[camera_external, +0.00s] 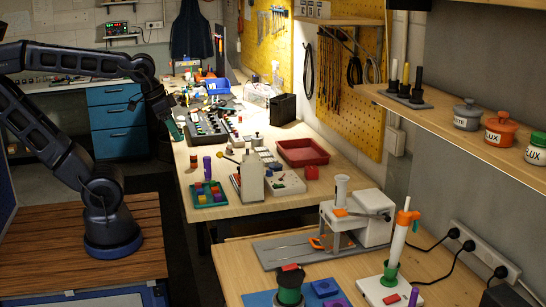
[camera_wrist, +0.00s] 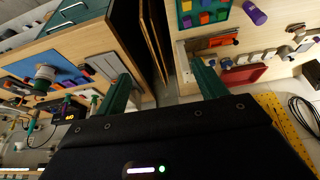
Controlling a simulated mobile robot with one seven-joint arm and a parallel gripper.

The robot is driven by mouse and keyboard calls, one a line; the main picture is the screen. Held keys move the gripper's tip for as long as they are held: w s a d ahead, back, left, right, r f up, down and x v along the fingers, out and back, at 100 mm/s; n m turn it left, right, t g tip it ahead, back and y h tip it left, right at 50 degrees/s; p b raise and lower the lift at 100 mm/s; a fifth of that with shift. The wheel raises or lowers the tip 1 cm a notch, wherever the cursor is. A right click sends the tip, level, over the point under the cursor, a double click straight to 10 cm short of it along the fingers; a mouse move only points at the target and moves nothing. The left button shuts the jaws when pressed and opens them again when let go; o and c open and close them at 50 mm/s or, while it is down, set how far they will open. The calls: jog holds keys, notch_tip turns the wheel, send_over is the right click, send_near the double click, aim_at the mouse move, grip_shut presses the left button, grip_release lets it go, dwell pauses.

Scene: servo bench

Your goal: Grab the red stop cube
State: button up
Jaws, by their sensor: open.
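Several small red blocks show, and I cannot tell for sure which is the red stop cube. My gripper (camera_external: 174,129) has green fingers and is in the air at the bench's left edge, well away from the red blocks. In the wrist view the fingers (camera_wrist: 162,85) are wide apart with nothing between them.
A purple cylinder (camera_external: 207,168) stands behind the green board. A grey bottle-like block (camera_external: 251,177) stands beside a white box of small parts (camera_external: 284,184). A nearer bench (camera_external: 235,262) carries a white machine (camera_external: 370,217). A floor gap separates my base from the benches.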

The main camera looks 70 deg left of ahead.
jog(key=w+a+r+m+g, duration=0.1)
jog(key=w+r+m, duration=0.15)
jog(key=w, duration=0.55)
jog(key=w+a+r+m, duration=0.2)
jog(key=w+m, duration=0.1)
jog(key=w, duration=0.4)
jog(key=m+g, duration=0.4)
jog(key=m, duration=1)
send_over(312, 168)
notch_tip(312, 168, down, 22)
jog(key=shift+w+a+f, duration=0.1)
jog(key=shift+a+f, duration=0.05)
jog(key=shift+f, duration=0.3)
jog(key=shift+a+f, duration=0.1)
jog(key=shift+f, duration=5)
jog(key=c, duration=1.1)
